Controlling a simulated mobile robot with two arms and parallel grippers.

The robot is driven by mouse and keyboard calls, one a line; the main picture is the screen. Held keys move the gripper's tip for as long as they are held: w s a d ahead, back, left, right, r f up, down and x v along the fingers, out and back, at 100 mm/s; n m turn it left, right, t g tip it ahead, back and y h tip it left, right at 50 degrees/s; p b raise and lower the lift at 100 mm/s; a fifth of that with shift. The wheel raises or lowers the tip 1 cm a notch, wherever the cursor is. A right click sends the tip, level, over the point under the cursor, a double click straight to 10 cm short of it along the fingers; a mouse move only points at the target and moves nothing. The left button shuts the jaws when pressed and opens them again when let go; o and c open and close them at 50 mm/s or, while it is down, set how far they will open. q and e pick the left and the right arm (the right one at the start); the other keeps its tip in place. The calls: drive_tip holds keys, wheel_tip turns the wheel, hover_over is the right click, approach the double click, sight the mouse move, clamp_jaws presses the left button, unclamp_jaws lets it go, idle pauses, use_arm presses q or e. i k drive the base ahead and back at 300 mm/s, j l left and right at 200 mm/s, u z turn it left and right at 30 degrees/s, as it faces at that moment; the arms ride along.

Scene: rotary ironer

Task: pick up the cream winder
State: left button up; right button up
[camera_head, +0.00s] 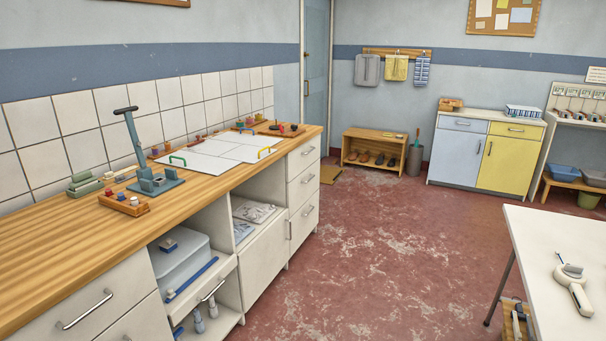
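A cream device with a rounded head and a thick handle, which looks like the cream winder (576,290), lies on the white table (535,235) at the right edge of the head view. Neither of my grippers shows in this view.
A long wooden counter (60,255) runs along the left, with a grey lever press (150,175) and white panels on it. A low shoe bench (375,150) and a blue and yellow cabinet (485,150) stand at the back. The red floor (390,250) between is clear.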

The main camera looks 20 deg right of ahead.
sight(574, 286)
drive_tip(key=i+l+z, duration=0.2)
drive_tip(key=z, duration=0.25)
drive_tip(key=i+z, duration=0.7)
drive_tip(key=z, duration=0.2)
drive_tip(key=i+z, duration=0.3)
drive_tip(key=z, duration=0.15)
drive_tip(key=i+j+z, duration=0.25)
drive_tip(key=z, duration=0.2)
drive_tip(key=i+j+z, duration=0.2)
drive_tip(key=j+z, duration=0.25)
drive_tip(key=i+j+z, duration=0.45)
drive_tip(key=z, duration=0.15)
drive_tip(key=i+j+z, duration=0.3)
drive_tip(key=j+z, duration=0.3)
drive_tip(key=j, duration=0.15)
drive_tip(key=i+j+z, duration=0.1)
drive_tip(key=j+z, duration=0.2)
drive_tip(key=j, duration=0.15)
drive_tip(key=j+z, duration=0.3)
drive_tip(key=i+j, duration=0.05)
drive_tip(key=j, duration=0.05)
